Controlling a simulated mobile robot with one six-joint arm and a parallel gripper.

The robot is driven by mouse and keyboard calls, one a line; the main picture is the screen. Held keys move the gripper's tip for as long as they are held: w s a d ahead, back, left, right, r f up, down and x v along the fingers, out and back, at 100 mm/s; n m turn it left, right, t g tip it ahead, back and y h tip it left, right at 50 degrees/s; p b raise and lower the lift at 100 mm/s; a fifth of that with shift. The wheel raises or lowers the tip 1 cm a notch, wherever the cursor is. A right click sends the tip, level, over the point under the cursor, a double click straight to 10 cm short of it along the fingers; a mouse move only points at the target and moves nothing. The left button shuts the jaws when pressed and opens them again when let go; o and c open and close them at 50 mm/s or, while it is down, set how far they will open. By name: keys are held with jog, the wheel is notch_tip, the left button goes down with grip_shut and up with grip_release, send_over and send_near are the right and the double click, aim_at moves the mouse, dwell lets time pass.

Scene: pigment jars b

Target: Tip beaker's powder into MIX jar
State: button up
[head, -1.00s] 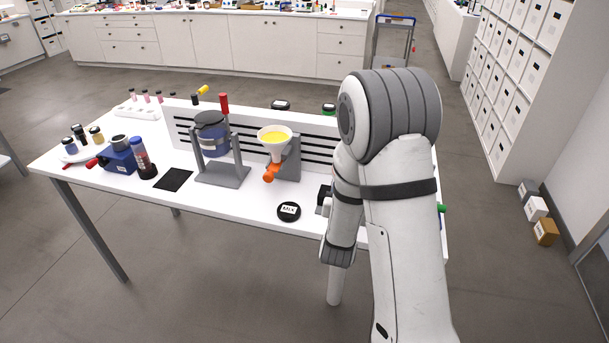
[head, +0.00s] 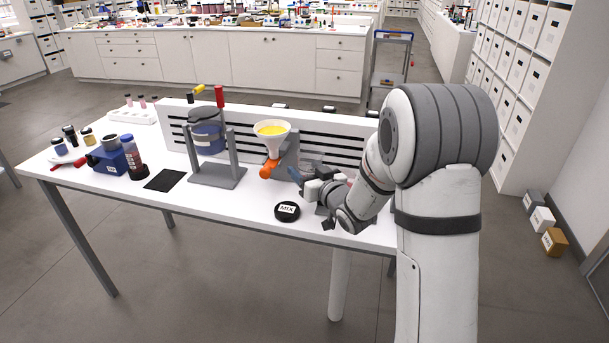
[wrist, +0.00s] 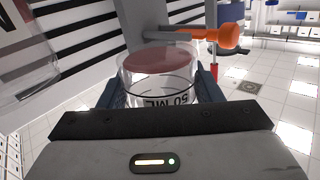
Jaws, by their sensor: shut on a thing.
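My gripper (head: 303,178) is over the right part of the white table, just right of the funnel stand. In the wrist view its two dark blue fingers (wrist: 158,88) are shut on a clear beaker (wrist: 160,98) marked "50 ML". Dull red powder (wrist: 160,60) lies in the beaker, which looks about upright. In the head view the beaker is small and partly hidden by my gripper. A black lid labelled MIX (head: 287,211) lies flat on the table. A clear glass vessel (wrist: 25,82) is cut off at the wrist view's left edge; I cannot tell if it is the MIX jar.
A white funnel (head: 271,130) with yellow powder and an orange valve (head: 269,169) stands close beside the beaker. A slotted white panel (head: 340,150) runs behind. A blue pot on a grey stand (head: 217,178) is farther left.

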aim_at(316, 158)
jog(key=shift+s+d+f+b, duration=0.1)
jog(key=shift+f+b, duration=0.05)
jog(key=shift+b, duration=0.45)
